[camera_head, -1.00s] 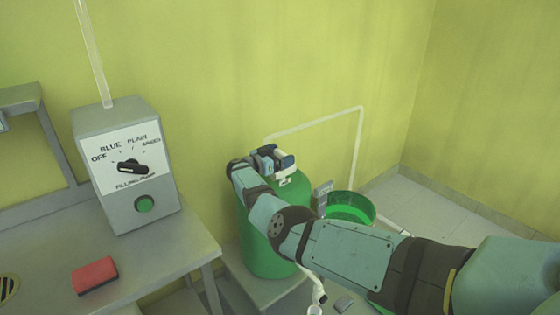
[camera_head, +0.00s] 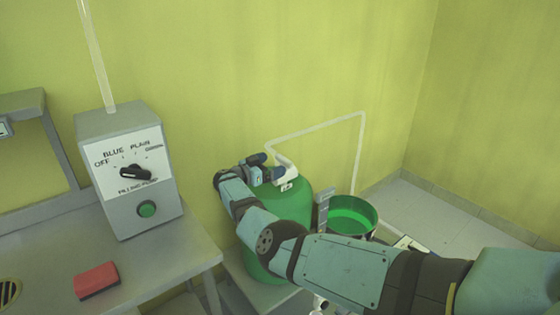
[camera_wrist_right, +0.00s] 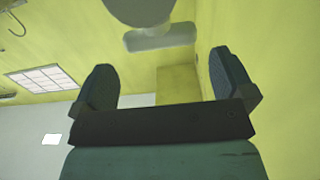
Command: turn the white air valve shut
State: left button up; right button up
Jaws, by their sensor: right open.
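The white valve (camera_head: 287,175) sits on top of the green tank (camera_head: 290,207), beside a thin white pipe. My right gripper (camera_head: 266,168) is just left of the valve at the tank's top, its fingers apart. In the right wrist view the two dark fingers (camera_wrist_right: 166,85) stand wide with nothing between them. A pale rounded part (camera_wrist_right: 140,12) shows above the fingertips in that view; I cannot tell for certain whether it is the valve. My right forearm hides part of the tank. My left gripper is not in view.
A grey control box (camera_head: 130,170) with a dial and green button stands on the grey table (camera_head: 165,262) at left. A red block (camera_head: 97,281) lies there. A green bucket (camera_head: 352,215) is right of the tank. A white pipe (camera_head: 315,127) runs along the wall.

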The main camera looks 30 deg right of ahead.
jog(key=a, duration=0.8)
jog(key=shift+s+a, duration=0.3)
jog(key=shift+a, duration=0.05)
